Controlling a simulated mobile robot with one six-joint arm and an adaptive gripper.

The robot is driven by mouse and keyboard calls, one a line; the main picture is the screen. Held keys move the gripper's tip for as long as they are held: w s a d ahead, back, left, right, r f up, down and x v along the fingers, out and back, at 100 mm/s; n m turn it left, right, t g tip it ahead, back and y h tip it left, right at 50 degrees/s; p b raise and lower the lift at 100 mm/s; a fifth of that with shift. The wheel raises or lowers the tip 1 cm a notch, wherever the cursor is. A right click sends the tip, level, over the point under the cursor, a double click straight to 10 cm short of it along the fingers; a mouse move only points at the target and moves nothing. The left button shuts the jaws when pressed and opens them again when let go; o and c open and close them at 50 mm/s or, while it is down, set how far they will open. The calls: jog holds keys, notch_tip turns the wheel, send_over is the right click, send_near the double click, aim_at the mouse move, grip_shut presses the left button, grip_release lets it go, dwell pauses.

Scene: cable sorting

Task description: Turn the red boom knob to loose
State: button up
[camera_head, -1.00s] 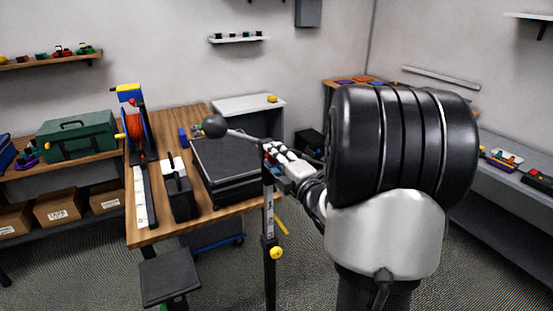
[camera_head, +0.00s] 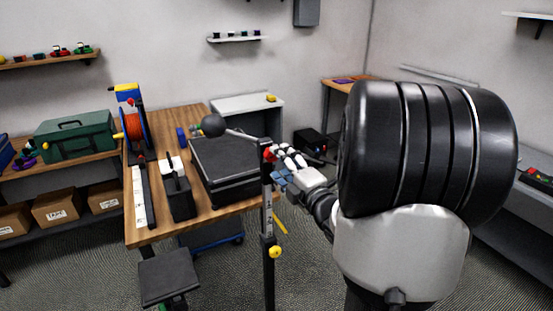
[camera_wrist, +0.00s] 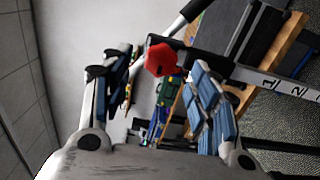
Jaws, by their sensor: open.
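The red boom knob (camera_wrist: 160,60) shows in the wrist view at the head of the stand, between the fingertip ends. In the head view the knob (camera_head: 268,154) sits at the top of the black stand (camera_head: 267,215), where the boom (camera_head: 243,134) crosses. My gripper (camera_head: 280,166) is open just right of the knob in the head view. In the wrist view my gripper (camera_wrist: 157,82) has its blue-grey finger pads apart on either side, with nothing held. I cannot tell whether a finger touches the knob.
A wooden table (camera_head: 225,214) stands left of the stand, with a black case (camera_head: 225,165) and a cable reel (camera_head: 135,125) on it. The boom ends in a dark ball (camera_head: 214,126) over the case. A yellow knob (camera_head: 275,252) is lower on the stand.

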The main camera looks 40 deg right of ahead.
jog(key=v, duration=0.3)
jog(key=shift+s, duration=0.15)
dwell(0.5)
